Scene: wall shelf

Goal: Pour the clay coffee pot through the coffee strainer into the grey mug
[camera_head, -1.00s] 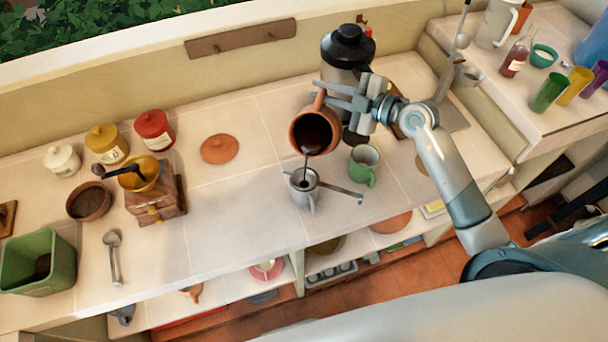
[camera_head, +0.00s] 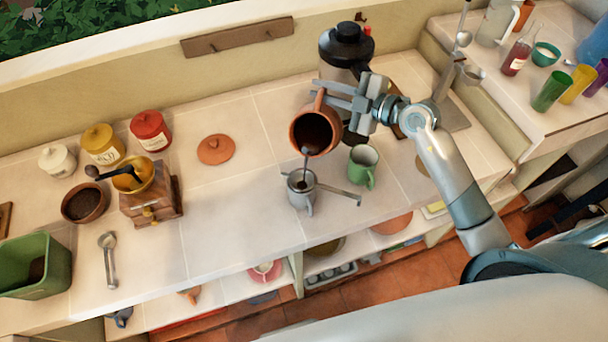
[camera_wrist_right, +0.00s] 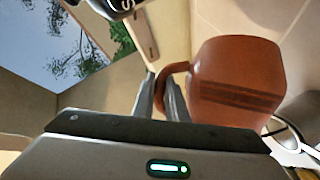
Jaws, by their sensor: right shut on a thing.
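The clay coffee pot (camera_head: 301,133) is held tilted above the counter, its mouth facing down and toward me. A thin dark stream runs from it into the coffee strainer (camera_head: 300,181), which rests on the grey mug (camera_head: 301,201). The strainer's handle points right. My right gripper (camera_head: 336,98) is shut on the pot's handle. In the right wrist view the fingers (camera_wrist_right: 166,98) are around the handle, and the pot (camera_wrist_right: 236,78) hangs to their right. The liquid inside the mug is hidden by the strainer. My left gripper is not in view.
A green mug (camera_head: 363,167) stands close right of the grey mug. A black-topped dispenser (camera_head: 346,48) stands behind the pot. A coffee grinder (camera_head: 150,193) and a clay lid (camera_head: 216,149) are to the left. The counter between grinder and grey mug is clear.

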